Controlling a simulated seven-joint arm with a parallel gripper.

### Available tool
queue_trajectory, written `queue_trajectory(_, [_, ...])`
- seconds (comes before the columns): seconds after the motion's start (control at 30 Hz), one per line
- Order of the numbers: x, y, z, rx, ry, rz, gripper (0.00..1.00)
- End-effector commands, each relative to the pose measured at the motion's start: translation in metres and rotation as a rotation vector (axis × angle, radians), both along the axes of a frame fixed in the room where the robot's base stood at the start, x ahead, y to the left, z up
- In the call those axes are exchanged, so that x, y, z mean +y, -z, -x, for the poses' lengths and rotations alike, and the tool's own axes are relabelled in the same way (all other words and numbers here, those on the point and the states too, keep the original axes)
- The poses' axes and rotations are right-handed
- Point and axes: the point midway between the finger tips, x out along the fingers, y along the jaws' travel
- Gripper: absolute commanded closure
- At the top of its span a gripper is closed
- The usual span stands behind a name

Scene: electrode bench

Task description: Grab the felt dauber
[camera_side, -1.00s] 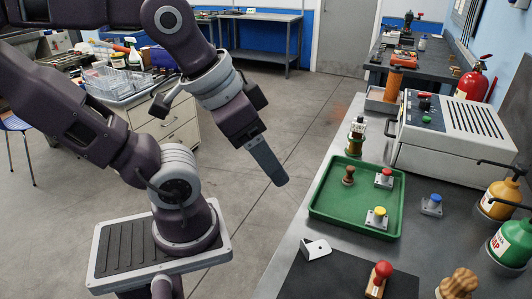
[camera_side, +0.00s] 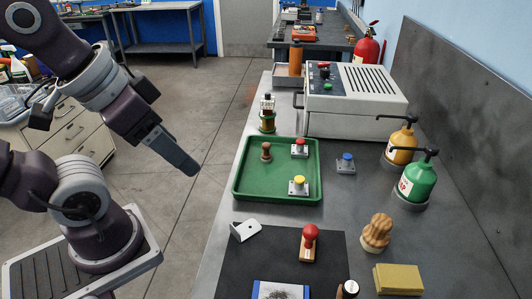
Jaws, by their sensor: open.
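I cannot tell for sure which thing is the felt dauber. One candidate is a small brown knobbed piece (camera_side: 266,152) standing upright at the back left of the green tray (camera_side: 238,190). Another is a short dark cylinder with a pale top (camera_side: 347,289), partly cut off at the bottom edge. My gripper (camera_side: 188,166) is open and empty, in the air left of the tray and apart from everything on the bench. One finger hides the other.
The tray also holds a red-button block (camera_side: 299,148) and a yellow-button block (camera_side: 298,186). A blue-button block (camera_side: 346,163) and pump bottles (camera_side: 417,180) stand to the right. A white machine (camera_side: 352,112) is behind. A red-knobbed wooden block (camera_side: 309,243) is in front.

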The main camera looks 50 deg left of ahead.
Motion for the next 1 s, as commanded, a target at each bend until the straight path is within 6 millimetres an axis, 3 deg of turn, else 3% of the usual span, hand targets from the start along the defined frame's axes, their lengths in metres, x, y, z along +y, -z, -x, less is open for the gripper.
queue_trajectory(0.13, [0.000,0.000,0.000,0.000,0.000,0.000,0.33])
queue_trajectory(0.3, [0.000,0.000,0.000,0.000,0.000,0.000,0.59])
queue_trajectory(0.6, [0.005,0.000,-0.007,-0.006,-0.011,-0.018,0.59])
queue_trajectory(0.67, [0.022,-0.001,-0.031,-0.026,-0.037,-0.071,0.59])
queue_trajectory(0.83, [0.122,0.013,-0.152,-0.137,-0.033,-0.345,0.59])
queue_trajectory(0.9, [0.159,0.035,-0.196,-0.184,0.045,-0.407,0.59])
queue_trajectory(1.0, [0.193,0.084,-0.238,-0.258,0.192,-0.394,0.59])
